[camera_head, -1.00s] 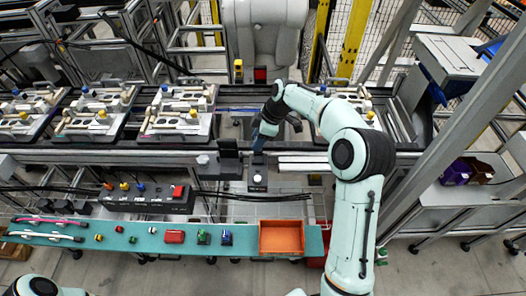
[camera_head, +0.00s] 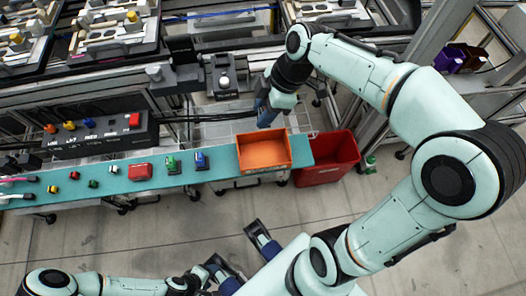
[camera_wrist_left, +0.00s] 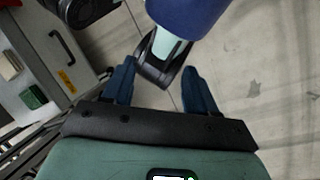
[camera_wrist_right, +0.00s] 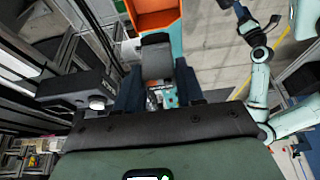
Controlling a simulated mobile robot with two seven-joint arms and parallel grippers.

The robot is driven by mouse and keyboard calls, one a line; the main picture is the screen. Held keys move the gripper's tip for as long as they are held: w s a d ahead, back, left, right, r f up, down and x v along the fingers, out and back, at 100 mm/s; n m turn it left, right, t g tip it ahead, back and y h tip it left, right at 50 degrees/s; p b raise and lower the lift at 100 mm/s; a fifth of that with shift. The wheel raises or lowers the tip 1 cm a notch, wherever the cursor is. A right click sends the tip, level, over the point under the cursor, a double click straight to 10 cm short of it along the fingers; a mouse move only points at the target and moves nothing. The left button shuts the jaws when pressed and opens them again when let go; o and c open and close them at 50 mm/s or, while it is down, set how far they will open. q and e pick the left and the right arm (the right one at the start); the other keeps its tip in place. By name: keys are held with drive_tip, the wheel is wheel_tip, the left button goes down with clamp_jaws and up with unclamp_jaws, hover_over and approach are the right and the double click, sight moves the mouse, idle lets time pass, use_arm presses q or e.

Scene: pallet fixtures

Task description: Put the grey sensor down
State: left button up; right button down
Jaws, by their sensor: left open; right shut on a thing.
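My right gripper (camera_head: 264,112) is shut on the grey sensor, a dark grey block (camera_wrist_right: 157,58) between its blue fingers in the right wrist view. In the head view the fingers mostly hide the sensor. This gripper is just behind the orange tray (camera_head: 240,158), above or beside the rear edge of the teal shelf; the exact height is unclear. The tray (camera_wrist_right: 150,22) also shows beyond the sensor in the right wrist view. My left gripper (camera_wrist_left: 158,80) is open, low over the floor in front of the shelf, with nothing held between its fingers.
The teal shelf (camera_head: 112,182) carries a red block (camera_head: 140,172), green and blue parts and several small pieces. A red bin (camera_head: 325,165) stands right of the tray. A black fixture with a pale knob (camera_head: 223,82) is behind. The tray looks empty.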

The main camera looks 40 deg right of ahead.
wheel_tip(320, 180, down, 19)
drive_tip(key=b, duration=0.4)
use_arm(q)
drive_tip(key=w+a+f+t, duration=0.1)
drive_tip(key=w+f, duration=0.3)
drive_tip(key=shift+a+f+t+y, duration=0.15)
drive_tip(key=shift+f+t+y, duration=0.15)
use_arm(e)
drive_tip(key=shift+r, duration=0.1)
use_arm(q)
drive_tip(key=shift+f, duration=0.1)
use_arm(e)
drive_tip(key=shift+f+b, duration=0.2)
drive_tip(key=shift+b, duration=0.1)
drive_tip(key=c, duration=0.7)
unclamp_jaws()
use_arm(q)
drive_tip(key=shift+w+a, duration=0.1)
drive_tip(key=shift+w, duration=0.05)
